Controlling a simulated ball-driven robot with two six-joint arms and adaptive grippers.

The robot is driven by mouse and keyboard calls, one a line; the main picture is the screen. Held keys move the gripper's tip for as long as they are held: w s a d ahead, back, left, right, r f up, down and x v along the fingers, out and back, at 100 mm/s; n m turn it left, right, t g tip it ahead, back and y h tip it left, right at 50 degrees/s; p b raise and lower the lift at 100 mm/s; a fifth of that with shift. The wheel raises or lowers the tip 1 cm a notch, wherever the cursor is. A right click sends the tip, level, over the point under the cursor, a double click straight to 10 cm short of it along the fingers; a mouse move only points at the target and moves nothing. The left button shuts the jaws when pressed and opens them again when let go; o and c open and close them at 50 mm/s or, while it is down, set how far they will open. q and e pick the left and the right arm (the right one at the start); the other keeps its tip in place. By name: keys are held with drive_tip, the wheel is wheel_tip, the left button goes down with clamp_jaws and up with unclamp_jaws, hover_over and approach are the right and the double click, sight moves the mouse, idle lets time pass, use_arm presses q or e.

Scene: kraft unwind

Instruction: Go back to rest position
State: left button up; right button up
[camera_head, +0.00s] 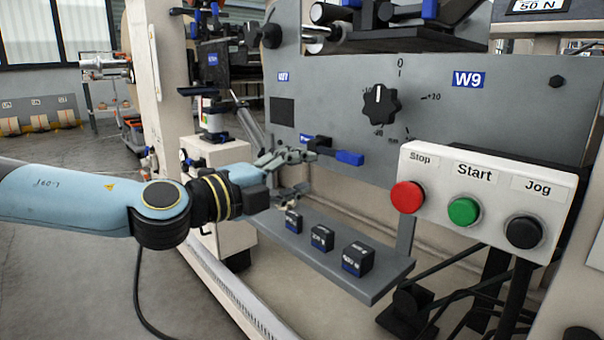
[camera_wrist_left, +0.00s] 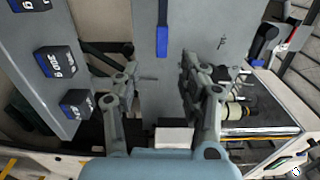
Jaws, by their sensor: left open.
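My left gripper (camera_head: 298,172) reaches in from the left in the head view, in front of the grey machine panel (camera_head: 440,100). Its fingers are spread and nothing is between them; they also show apart in the left wrist view (camera_wrist_left: 158,78). A lever with a blue handle (camera_head: 349,158) sticks out of the panel just right of the upper fingertip. In the wrist view the blue handle (camera_wrist_left: 162,41) lies beyond the gap between the fingers, and I cannot tell the exact distance. My right gripper is in neither view.
A grey shelf (camera_head: 385,280) below the gripper bears black and blue weight blocks (camera_head: 355,259). A control box (camera_head: 480,200) with red, green and black buttons stands at the right. A black dial (camera_head: 379,104) sits on the panel. Open floor (camera_head: 60,280) lies at the left.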

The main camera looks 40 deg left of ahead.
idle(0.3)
use_arm(q)
drive_tip(key=s+a+f+n+g+y, duration=0.2)
drive_tip(key=s+a+f+n, duration=0.15)
drive_tip(key=f, duration=0.45)
drive_tip(key=s+a+f+n+g+y, duration=0.2)
drive_tip(key=s+f+n+g+y, duration=0.1)
drive_tip(key=f+n, duration=0.3)
drive_tip(key=s+a+f+n+g+y, duration=0.2)
drive_tip(key=s+a+f+n, duration=0.1)
drive_tip(key=f, duration=0.6)
drive_tip(key=s+d+f+n+g, duration=0.35)
drive_tip(key=s+f, duration=0.35)
drive_tip(key=f, duration=0.3)
drive_tip(key=s+d+f+n+g+h+p, duration=0.15)
drive_tip(key=s+d+f+g+h, duration=0.45)
drive_tip(key=s+d+f, duration=0.85)
drive_tip(key=s+a+r+n+g+y+p, duration=0.1)
drive_tip(key=s+a+r+p, duration=0.1)
drive_tip(key=s+p, duration=1.1)
drive_tip(key=shift+s+a, duration=0.35)
drive_tip(key=shift+s, duration=0.6)
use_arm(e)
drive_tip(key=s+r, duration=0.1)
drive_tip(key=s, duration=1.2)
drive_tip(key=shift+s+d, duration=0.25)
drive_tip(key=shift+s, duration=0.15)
